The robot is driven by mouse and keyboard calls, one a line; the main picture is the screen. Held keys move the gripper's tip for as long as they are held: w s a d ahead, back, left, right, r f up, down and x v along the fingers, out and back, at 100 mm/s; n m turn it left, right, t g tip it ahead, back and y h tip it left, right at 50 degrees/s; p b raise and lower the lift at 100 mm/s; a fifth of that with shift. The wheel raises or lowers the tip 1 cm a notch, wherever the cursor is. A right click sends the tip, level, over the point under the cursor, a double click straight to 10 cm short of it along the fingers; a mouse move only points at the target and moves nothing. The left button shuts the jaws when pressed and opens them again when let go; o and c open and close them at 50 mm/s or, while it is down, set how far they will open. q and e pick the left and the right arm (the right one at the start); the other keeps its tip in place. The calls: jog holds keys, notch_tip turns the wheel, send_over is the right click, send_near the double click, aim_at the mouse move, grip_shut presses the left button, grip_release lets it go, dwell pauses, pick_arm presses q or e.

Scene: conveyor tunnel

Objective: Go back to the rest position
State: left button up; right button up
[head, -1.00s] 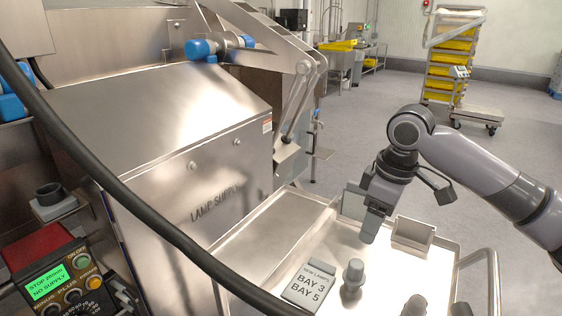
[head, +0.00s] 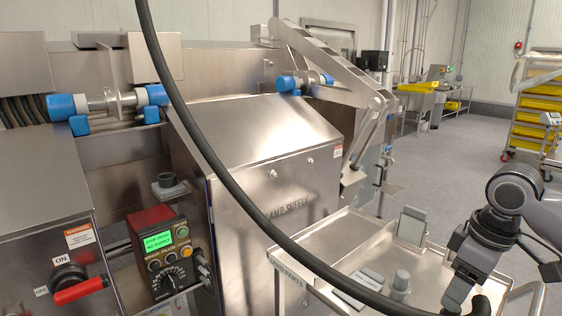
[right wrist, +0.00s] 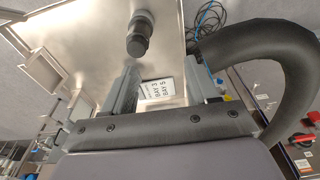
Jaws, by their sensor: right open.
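My right gripper (head: 455,298) hangs over the right part of the steel tray cart (head: 340,236) at the right of the head view, partly cut off by the frame edge. In the right wrist view the gripper (right wrist: 160,86) has its fingers apart with nothing held between them. A card reading BAY 3, BAY 5 (right wrist: 158,90) lies on the tray beyond the fingers. A dark, round-ended cylindrical piece (right wrist: 139,36) stands beyond the fingertips. My left gripper is not in view.
A thick black cable (head: 215,165) crosses the head view. The lamp supply cabinet (head: 290,225) stands left of the tray. A grey upright piece (head: 400,282) and an angled plate (head: 411,226) are on the tray. A control box (head: 160,245) and red-handled switch (head: 80,290) are at left.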

jog(key=s+a+f+t+y, duration=0.1)
jog(key=s+a+f, duration=0.4)
jog(key=a+f, duration=0.25)
jog(key=s+a+f+y, duration=0.1)
jog(key=s+a+f, duration=0.4)
jog(key=f, duration=0.4)
jog(key=s+d+f+m+t+h, duration=0.1)
jog(key=s+d+f+m, duration=0.15)
jog(key=s, duration=0.45)
jog(key=s+d+f+m+h, duration=0.2)
jog(key=s+d+m, duration=0.15)
jog(key=s, duration=0.35)
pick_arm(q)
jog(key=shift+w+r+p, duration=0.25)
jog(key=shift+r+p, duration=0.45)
pick_arm(e)
jog(key=w+a+f+t+y, duration=0.2)
jog(key=w+a+f+t, duration=0.1)
jog(key=w+f+t, duration=0.3)
jog(key=shift+w+a+f+t, duration=0.4)
jog(key=shift+f+t, duration=0.3)
jog(key=shift+f, duration=0.15)
